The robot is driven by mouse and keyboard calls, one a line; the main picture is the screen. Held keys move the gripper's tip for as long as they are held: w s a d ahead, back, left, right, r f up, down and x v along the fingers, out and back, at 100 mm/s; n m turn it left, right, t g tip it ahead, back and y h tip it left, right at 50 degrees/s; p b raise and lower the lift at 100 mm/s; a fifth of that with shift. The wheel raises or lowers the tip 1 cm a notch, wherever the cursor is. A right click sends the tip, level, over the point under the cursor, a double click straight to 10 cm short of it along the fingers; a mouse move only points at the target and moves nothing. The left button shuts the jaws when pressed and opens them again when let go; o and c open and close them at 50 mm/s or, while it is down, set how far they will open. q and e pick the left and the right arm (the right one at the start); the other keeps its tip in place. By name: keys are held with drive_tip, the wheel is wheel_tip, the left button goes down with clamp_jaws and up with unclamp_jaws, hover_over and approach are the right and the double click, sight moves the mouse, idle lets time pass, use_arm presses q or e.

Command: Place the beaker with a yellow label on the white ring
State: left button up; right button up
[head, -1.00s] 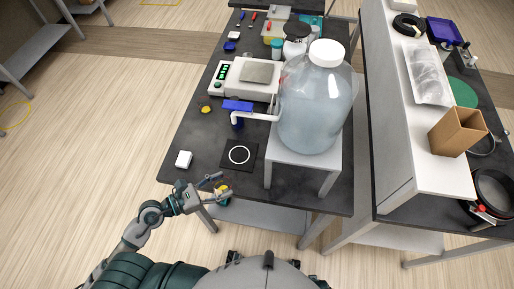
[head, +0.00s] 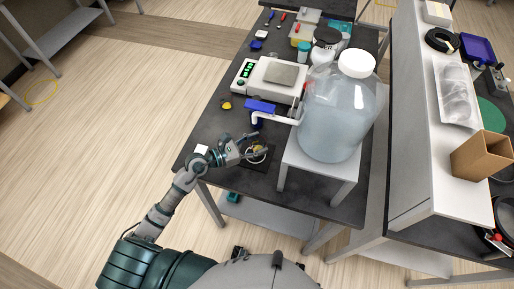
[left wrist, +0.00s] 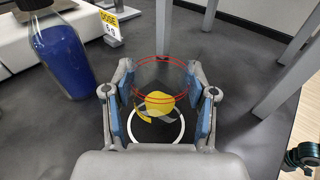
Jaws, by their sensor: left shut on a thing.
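My left gripper (head: 262,146) is shut on a clear beaker (left wrist: 160,80) with red lines around it. The beaker is between the two fingers in the left wrist view, and a yellow patch (left wrist: 160,103) shows on or through it. The white ring (left wrist: 183,130) lies on a black mat (left wrist: 155,132) below the beaker and partly behind it in that view. In the head view my gripper covers part of the ring and mat. Whether the beaker touches the mat cannot be told.
A large clear jug (head: 335,120) stands on a grey stand (head: 318,166) right of the mat.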

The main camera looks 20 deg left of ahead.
sight(251, 150)
use_arm(q)
drive_tip(key=f, duration=0.1)
drive_tip(key=a+f, duration=0.1)
drive_tip(key=f, duration=0.1)
drive_tip(key=shift+a+b, duration=0.1)
drive_tip(key=shift+b, duration=0.2)
drive_tip(key=shift+a+f, duration=0.1)
drive_tip(key=shift+a, duration=0.15)
drive_tip(key=o, duration=0.8)
drive_tip(key=shift+d, duration=0.15)
drive_tip(key=o, duration=0.5)
drive_tip(key=shift+d, duration=0.5)
use_arm(e)
drive_tip(key=shift+w+a+r, duration=0.15)
drive_tip(key=shift+w+r, duration=0.15)
drive_tip(key=shift+w, duration=0.2)
drive_tip(key=shift+w+a+r, duration=0.1)
drive_tip(key=shift+w+r, duration=0.15)
drive_tip(key=shift+w, duration=0.2)
use_arm(q)
drive_tip(key=shift+a, duration=0.1)
